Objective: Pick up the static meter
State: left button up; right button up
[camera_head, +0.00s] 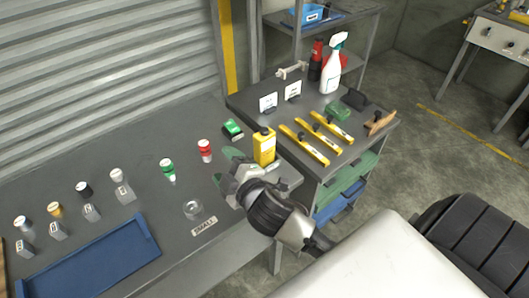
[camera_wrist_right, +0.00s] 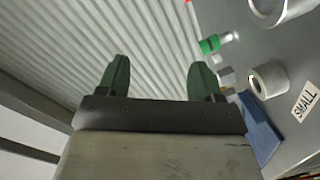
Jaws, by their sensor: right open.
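A yellow boxy device with a dark top, which looks like the static meter (camera_head: 264,147), stands upright near the right end of the grey bench. My right gripper (camera_head: 234,176) is just left of it and nearer the camera, with its green fingers apart and nothing seen between them. In the right wrist view the gripper (camera_wrist_right: 160,78) is open and empty, facing the ribbed wall. The static meter does not show in that view. My left gripper is not in view.
A green item (camera_head: 233,129) and a red-capped bottle (camera_head: 205,150) stand close behind and left. A tape roll (camera_head: 193,209) and a SMALL label (camera_head: 204,226) lie near the front edge. A blue tray (camera_head: 92,259) is at left. A cart (camera_head: 318,115) holds yellow bars and a spray bottle (camera_head: 332,66).

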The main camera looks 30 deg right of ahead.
jog(key=w+a+r+n+y, duration=0.3)
jog(key=a+r+n+y, duration=0.7)
jog(key=n, duration=0.8)
jog(key=n+g+h, duration=1.1)
jog(key=n+g, duration=0.6)
jog(key=n, duration=0.8)
send_over(264, 138)
jog(key=w, duration=0.1)
jog(key=shift+w+d+f+p, duration=0.1)
jog(key=shift+d+f+p, duration=0.1)
jog(key=shift+f, duration=0.35)
jog(key=shift+w+d+f+p, duration=0.1)
jog(key=shift+f+p, duration=0.05)
jog(key=shift+f, duration=0.35)
notch_tip(264, 138, down, 5)
jog(key=shift+d+r+p, duration=0.15)
jog(key=shift+r+p, duration=0.05)
jog(key=shift+p, duration=0.5)
notch_tip(264, 138, down, 6)
jog(key=p, duration=0.3)
jog(key=shift+d+r, duration=0.15)
jog(key=shift+r, duration=0.1)
jog(key=shift+f, duration=0.2)
jog(key=shift+w, duration=0.1)
grip_shut()
